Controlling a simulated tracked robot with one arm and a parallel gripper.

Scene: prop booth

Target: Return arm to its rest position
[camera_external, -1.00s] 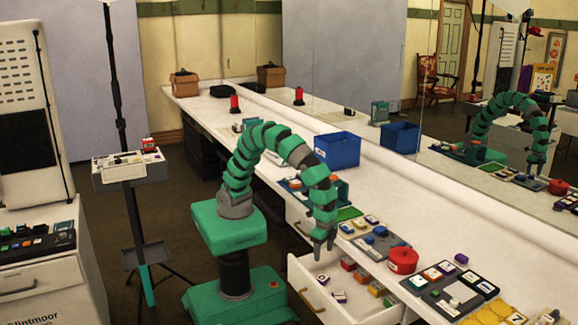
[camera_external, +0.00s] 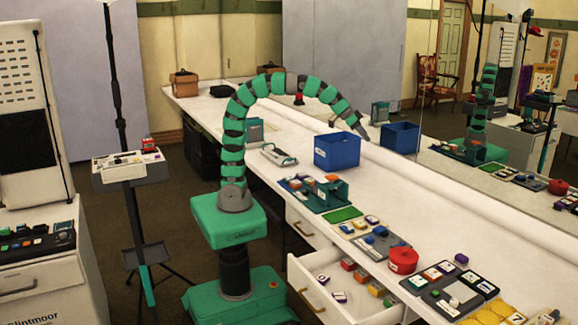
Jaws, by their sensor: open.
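My arm is green and dark grey and arches high over the white counter (camera_external: 460,215) from its green base. My gripper (camera_external: 364,136) hangs at the far end of the arch, above and just right of the blue bin (camera_external: 337,150). It is open, small in the picture, and nothing shows between its fingers. It is clear of the drawer and of the objects on the counter.
An open drawer (camera_external: 318,305) with several small blocks juts out beside my base. A red pot (camera_external: 403,260), a green mat (camera_external: 343,214) and trays of small blocks line the counter. A tripod stand (camera_external: 133,170) is at left. A mirror runs along the back.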

